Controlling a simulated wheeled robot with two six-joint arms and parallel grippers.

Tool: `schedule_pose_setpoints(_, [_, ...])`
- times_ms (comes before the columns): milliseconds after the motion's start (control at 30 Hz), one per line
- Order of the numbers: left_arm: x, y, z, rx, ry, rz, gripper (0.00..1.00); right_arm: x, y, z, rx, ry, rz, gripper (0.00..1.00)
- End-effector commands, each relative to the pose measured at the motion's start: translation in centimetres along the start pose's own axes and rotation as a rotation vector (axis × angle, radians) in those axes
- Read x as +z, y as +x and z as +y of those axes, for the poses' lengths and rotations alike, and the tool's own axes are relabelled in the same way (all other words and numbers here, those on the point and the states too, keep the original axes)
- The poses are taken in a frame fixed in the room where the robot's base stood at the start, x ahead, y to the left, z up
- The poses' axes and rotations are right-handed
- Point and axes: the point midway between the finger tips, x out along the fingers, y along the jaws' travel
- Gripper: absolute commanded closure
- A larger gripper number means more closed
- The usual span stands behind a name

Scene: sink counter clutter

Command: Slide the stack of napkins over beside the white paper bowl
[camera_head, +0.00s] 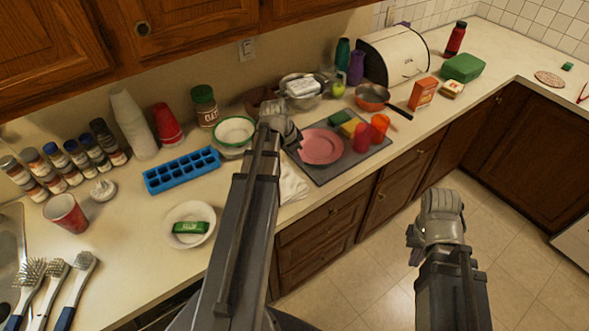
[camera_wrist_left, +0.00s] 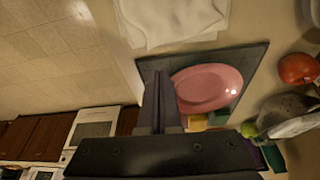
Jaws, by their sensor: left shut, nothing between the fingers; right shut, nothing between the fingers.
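The white napkins (camera_head: 292,184) lie at the counter's front edge, right of my left forearm, which may hide part of them. They also show in the left wrist view (camera_wrist_left: 175,22), with slightly uneven edges. The white paper bowl (camera_head: 181,238) stands on the counter left of my forearm, with a green packet (camera_head: 190,228) in it. My left gripper (camera_head: 292,140) is shut and empty, beyond the napkins near the pink plate; its fingers also show in the left wrist view (camera_wrist_left: 160,102). My right gripper (camera_head: 414,238) is shut and empty, out over the floor.
A dark mat (camera_head: 330,174) with a pink plate (camera_head: 321,147) and red cups (camera_head: 370,133) lies right of the napkins. A blue ice tray (camera_head: 181,170) and a green-rimmed bowl (camera_head: 234,134) stand behind the paper bowl. Brushes (camera_head: 75,290) lie at the lower left.

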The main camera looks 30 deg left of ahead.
Motion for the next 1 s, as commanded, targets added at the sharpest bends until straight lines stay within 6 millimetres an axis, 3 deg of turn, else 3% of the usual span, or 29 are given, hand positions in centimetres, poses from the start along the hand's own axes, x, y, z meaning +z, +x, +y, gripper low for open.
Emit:
schedule_pose_setpoints(133, [0.5, -1.1, -1.7, -0.011, 0.005, 0.019, 1.00, 0.0, -0.7, 0.1, 0.000, 0.000, 0.000, 1.00])
schedule_pose_setpoints(467, [0.7, -0.4, -1.8, -0.012, 0.008, 0.021, 1.00, 0.0, 0.0, 0.0, 0.000, 0.000, 0.000, 1.00])
schedule_pose_setpoints(667, [0.7, 1.5, -1.8, -0.011, 0.009, 0.021, 1.00, -0.1, 1.8, -0.2, 0.000, 0.001, 0.000, 1.00])
schedule_pose_setpoints(1000, [0.6, 6.4, -1.8, -0.012, 0.008, 0.021, 1.00, -0.4, 6.4, -0.6, 0.000, 0.002, 0.000, 1.00])
